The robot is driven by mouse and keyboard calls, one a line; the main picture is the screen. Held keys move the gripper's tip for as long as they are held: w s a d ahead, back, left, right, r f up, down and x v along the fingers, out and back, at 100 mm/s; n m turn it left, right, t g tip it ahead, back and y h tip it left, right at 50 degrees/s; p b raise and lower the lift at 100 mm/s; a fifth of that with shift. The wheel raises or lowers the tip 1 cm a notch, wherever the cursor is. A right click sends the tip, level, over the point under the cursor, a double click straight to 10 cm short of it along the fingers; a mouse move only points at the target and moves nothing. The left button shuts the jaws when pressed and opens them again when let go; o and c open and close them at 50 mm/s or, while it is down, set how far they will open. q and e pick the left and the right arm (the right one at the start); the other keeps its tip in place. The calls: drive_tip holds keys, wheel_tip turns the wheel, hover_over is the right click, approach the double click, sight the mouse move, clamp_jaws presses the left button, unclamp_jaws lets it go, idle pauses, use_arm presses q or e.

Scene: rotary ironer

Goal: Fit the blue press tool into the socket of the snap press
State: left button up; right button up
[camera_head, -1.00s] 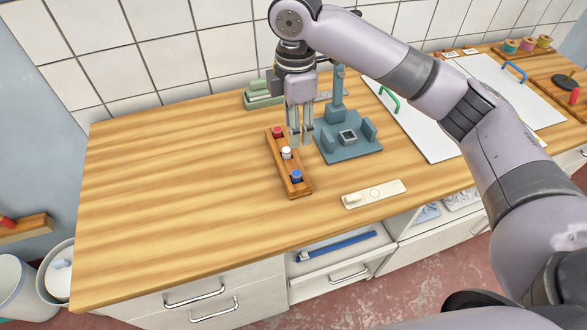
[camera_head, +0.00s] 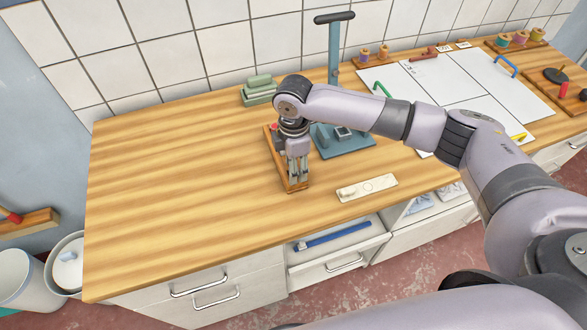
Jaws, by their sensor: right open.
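A wooden rack (camera_head: 275,158) stands on the worktop, with a red-topped tool (camera_head: 274,127) showing at its far end. The blue press tool, seen earlier at the rack's near end, is hidden behind my right gripper; the white one is hidden too. My right gripper (camera_head: 298,182) is open and points down over the near end of the rack. I cannot tell whether the blue tool is between its fingers. The teal snap press (camera_head: 334,55) stands just right of the rack, with its square socket (camera_head: 343,132) on the base, partly covered by my right arm. My left gripper is not in view.
A pale plate (camera_head: 367,188) lies near the front edge. White boards (camera_head: 470,85) cover the right side of the worktop. An open drawer (camera_head: 330,258) is below. The left of the worktop is clear.

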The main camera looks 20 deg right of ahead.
drive_tip(key=shift+f, duration=0.2)
drive_tip(key=shift+c, duration=0.4)
clamp_jaws()
